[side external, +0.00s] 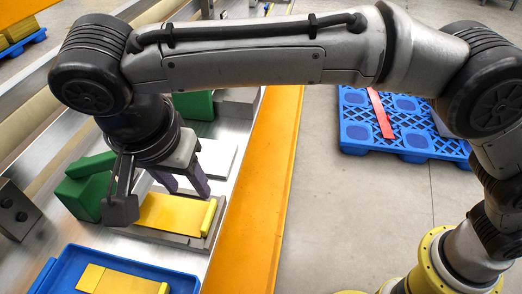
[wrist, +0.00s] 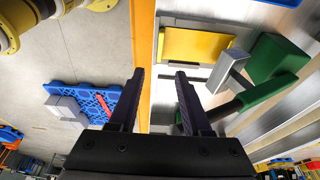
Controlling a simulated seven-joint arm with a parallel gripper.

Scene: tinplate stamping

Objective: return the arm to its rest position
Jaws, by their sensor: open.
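My gripper (side external: 187,191) points down over the work surface, its two dark fingers apart and nothing between them. It also shows in the wrist view (wrist: 160,74), where the gap looks onto the orange edge and a bright metal surface. A yellow plate (side external: 168,213) with a raised strip at one end lies on a grey base (side external: 190,240) close to the fingers. In the wrist view the yellow plate (wrist: 197,44) lies beyond the fingertips, slightly right. I cannot tell the exact height of the fingers above the base.
A blue tray (side external: 70,257) holding another yellow piece (side external: 112,280) is at the front. An orange edge strip (side external: 271,150) borders the bench. A blue pallet (side external: 356,132) carrying a red bar (side external: 381,114) lies on open floor.

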